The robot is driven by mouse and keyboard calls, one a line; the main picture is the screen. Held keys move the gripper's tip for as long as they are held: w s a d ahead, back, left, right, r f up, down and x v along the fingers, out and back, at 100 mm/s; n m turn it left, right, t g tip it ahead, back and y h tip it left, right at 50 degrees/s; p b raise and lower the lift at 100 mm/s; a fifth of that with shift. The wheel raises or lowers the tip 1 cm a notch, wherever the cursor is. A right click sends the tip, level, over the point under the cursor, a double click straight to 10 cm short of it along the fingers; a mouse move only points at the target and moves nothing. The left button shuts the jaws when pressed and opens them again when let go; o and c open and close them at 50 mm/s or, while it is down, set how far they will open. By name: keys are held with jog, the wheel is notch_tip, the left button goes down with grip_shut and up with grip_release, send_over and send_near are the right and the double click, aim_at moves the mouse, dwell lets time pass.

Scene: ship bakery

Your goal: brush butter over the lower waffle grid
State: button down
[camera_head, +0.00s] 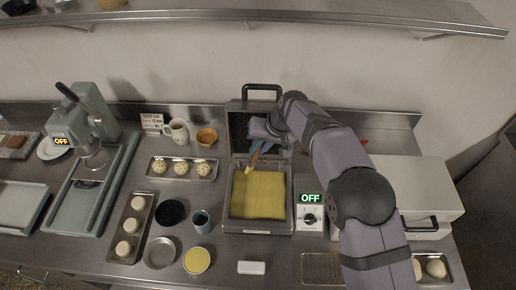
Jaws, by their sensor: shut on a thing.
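The waffle iron stands open in the middle of the counter, its lid (240,125) raised at the back. Its lower plate (226,208) is covered by an even yellow surface (258,196); the grid pattern is hard to make out there. My gripper (262,143) is above the back part of the lower plate, in front of the lid. It is shut on a brush (251,164), whose pale tip points down and left over the plate's back edge. I cannot tell whether the tip touches the plate. A round tin with yellow content (197,260) stands at the front left.
A control box reading OFF (311,215) stands right of the iron. Several cups, bowls and trays of dough balls (182,168) crowd the left. A white block (251,267) lies in front. A shelf (250,14) runs above.

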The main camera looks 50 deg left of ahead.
jog(key=shift+s+a, duration=0.55)
jog(key=shift+d, duration=0.1)
jog(key=shift+s+d+f+b, duration=0.1)
jog(key=shift+s+d+b, duration=0.45)
jog(key=shift+s+b, duration=0.1)
jog(key=shift+s+d+b, duration=0.5)
jog(key=shift+s+d, duration=0.2)
jog(key=shift+d, duration=0.05)
jog(key=shift+s+d+b, duration=0.35)
jog(key=shift+b, duration=0.05)
jog(key=shift+s+d+b, duration=0.6)
jog(key=shift+s+d, duration=0.35)
